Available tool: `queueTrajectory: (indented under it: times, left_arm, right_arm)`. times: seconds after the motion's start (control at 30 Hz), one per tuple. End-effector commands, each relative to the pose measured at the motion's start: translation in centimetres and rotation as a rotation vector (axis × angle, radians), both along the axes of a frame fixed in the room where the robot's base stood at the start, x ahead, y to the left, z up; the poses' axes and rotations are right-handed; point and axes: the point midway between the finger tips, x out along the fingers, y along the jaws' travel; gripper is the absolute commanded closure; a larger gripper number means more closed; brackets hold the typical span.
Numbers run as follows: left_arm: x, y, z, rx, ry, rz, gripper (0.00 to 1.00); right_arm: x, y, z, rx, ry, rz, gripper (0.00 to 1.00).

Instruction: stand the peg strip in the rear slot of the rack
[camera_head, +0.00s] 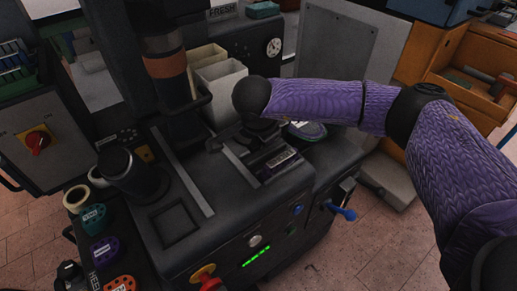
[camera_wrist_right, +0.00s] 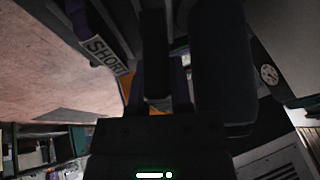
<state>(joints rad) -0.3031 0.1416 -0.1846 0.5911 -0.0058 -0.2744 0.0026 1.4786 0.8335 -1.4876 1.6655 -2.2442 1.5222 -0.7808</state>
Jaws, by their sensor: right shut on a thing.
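My right gripper (camera_wrist_right: 160,95) is shut on a dark bar, which I take to be the peg strip (camera_wrist_right: 154,50). In the right wrist view the bar runs up the picture between the two fingers. In the head view my right wrist hangs over the dark rack (camera_head: 264,165) on the machine top and hides the fingers and most of the strip. I cannot tell whether the strip touches the rack or which slot it is over. My left gripper is not in view.
White upright bins (camera_head: 220,85) stand close behind the rack. A black cylinder (camera_head: 130,172) and a square recess (camera_head: 174,223) are to the left. A round pad (camera_head: 305,130) lies right of the rack. A blue lever (camera_head: 342,212) sticks out at the machine's right front.

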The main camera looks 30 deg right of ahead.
Motion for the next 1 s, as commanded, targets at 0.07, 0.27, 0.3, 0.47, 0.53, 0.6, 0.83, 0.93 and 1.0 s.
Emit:
queueTrajectory:
  times: [0.07,0.27,0.3,0.47,0.53,0.6,0.83,0.93,1.0]
  left_arm:
    - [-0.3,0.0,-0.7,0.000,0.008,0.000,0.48]
    - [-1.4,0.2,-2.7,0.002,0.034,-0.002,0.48]
    - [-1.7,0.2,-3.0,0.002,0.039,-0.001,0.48]
    - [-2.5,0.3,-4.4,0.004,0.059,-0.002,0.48]
    - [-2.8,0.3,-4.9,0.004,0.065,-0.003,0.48]
    - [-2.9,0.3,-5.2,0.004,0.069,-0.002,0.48]
    - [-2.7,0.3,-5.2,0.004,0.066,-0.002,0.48]
    - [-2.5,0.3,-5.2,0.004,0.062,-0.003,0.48]
    - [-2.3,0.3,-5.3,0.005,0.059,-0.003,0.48]
  right_arm:
    - [0.3,0.0,-1.2,0.000,0.002,0.000,1.00]
    - [1.4,0.2,-3.7,-0.010,0.059,-0.004,1.00]
    - [1.6,0.3,-3.6,-0.016,0.112,-0.002,1.00]
    - [2.2,0.3,-3.5,-0.039,0.271,-0.002,1.00]
    - [2.2,0.3,-3.9,-0.042,0.307,0.001,1.00]
    - [2.1,0.3,-4.5,-0.042,0.304,0.000,1.00]
    - [2.1,0.3,-4.4,-0.043,0.299,0.000,1.00]
    - [2.1,0.3,-4.5,-0.043,0.298,0.000,1.00]
    - [2.1,0.3,-4.6,-0.043,0.299,0.000,0.72]
